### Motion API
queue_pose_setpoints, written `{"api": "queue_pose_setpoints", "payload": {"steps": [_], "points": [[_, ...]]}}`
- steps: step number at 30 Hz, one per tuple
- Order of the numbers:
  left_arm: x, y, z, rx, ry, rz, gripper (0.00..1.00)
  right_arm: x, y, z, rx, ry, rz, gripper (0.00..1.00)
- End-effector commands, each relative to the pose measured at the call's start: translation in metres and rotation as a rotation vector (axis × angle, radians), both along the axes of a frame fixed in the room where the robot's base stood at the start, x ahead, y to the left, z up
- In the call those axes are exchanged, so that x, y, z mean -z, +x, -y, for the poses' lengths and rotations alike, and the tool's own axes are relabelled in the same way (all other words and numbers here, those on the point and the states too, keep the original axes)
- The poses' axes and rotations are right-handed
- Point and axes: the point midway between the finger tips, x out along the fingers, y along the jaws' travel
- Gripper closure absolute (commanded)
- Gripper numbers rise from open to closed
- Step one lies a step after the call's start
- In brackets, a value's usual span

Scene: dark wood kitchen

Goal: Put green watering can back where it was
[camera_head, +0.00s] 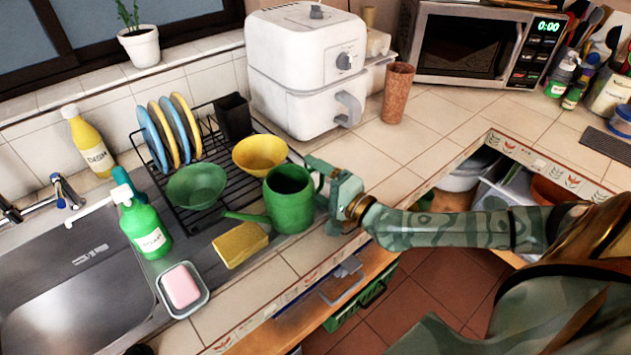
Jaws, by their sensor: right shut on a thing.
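The green watering can (290,200) is upright at the right end of the dish rack, near the counter's front edge. Its spout points left, toward the yellow sponge. Its handle is on the right side. My right gripper (322,180) comes in from the right and is shut on the can's handle. The fingertips are partly hidden by the can and the handle. I cannot tell whether the can's base touches the counter. My left gripper is not in view.
The black dish rack (217,148) holds plates, a green bowl (196,186) and a yellow bowl (260,154). A sponge (240,244), soap dish (205,296) and green spray bottle (146,228) stand left. The white air fryer (300,75) is behind. Tiles near the brown cup (397,92) are clear.

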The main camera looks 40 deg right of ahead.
Motion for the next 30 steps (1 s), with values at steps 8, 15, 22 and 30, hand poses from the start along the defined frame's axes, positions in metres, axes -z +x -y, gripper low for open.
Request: {"api": "queue_pose_setpoints", "payload": {"steps": [8, 15, 22, 30], "points": [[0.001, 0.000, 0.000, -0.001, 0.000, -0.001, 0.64, 0.003, 0.000, 0.000, 0.000, -0.001, 0.000, 0.11], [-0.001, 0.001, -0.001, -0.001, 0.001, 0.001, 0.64, -0.001, -0.003, 0.001, 0.000, -0.001, -0.002, 0.11], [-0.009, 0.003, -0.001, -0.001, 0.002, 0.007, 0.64, 0.000, -0.049, 0.011, 0.000, -0.004, -0.006, 0.11], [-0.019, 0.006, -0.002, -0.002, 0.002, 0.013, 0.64, -0.001, -0.103, 0.023, 0.000, -0.002, -0.004, 0.11]]}}
